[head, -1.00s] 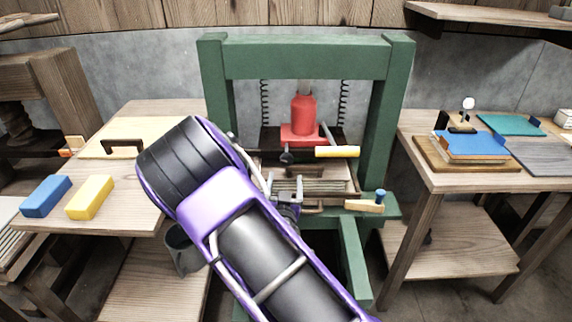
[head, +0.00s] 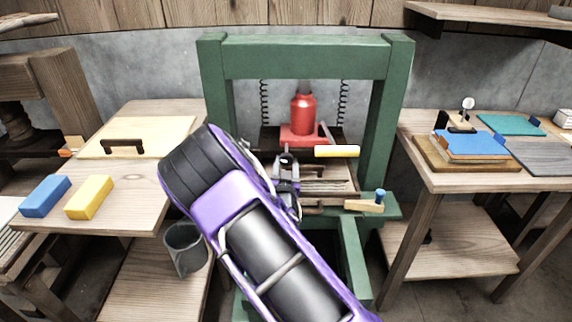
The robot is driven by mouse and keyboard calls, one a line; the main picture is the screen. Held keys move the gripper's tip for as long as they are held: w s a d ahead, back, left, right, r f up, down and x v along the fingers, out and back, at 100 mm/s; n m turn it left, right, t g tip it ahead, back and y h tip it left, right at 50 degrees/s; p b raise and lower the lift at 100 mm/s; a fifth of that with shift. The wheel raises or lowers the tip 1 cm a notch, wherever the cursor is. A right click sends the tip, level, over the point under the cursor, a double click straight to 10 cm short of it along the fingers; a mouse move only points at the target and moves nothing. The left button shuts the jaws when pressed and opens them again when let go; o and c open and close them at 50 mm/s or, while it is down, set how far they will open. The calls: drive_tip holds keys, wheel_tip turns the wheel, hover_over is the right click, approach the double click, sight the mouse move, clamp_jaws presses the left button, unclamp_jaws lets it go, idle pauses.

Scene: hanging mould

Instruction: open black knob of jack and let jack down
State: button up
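The red jack (head: 303,115) stands upright on its red base, on a dark plate inside the green press frame (head: 305,58). Its top meets a metal rod under the crossbeam. A yellow-and-white handle (head: 338,151) sticks out at the front right of the jack. The small black knob (head: 287,158) is at the front left, below the jack's base.
A stack of boards (head: 325,185) lies in the press below the plate. A blue-ended wooden tool (head: 366,203) rests on the press ledge at right. The left table holds blue (head: 45,196) and yellow blocks (head: 89,197). A grey bucket (head: 185,249) hangs beside that table.

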clamp_jaws()
drive_tip(key=shift+f+n+b, duration=0.2)
drive_tip(key=shift+n+b, duration=0.6)
drive_tip(key=shift+b, duration=0.2)
drive_tip(key=shift+r+n+b, duration=0.2)
drive_tip(key=shift+n+b, duration=0.35)
drive_tip(key=shift+n, duration=0.55)
drive_tip(key=o, duration=0.5)
unclamp_jaws()
drive_tip(key=shift+o, duration=0.2)
drive_tip(key=shift+s, duration=0.1)
drive_tip(key=s, duration=1.7)
drive_tip(key=shift+a+f+p, duration=0.15)
drive_tip(key=shift+a+p, duration=0.15)
drive_tip(key=shift+a, duration=0.1)
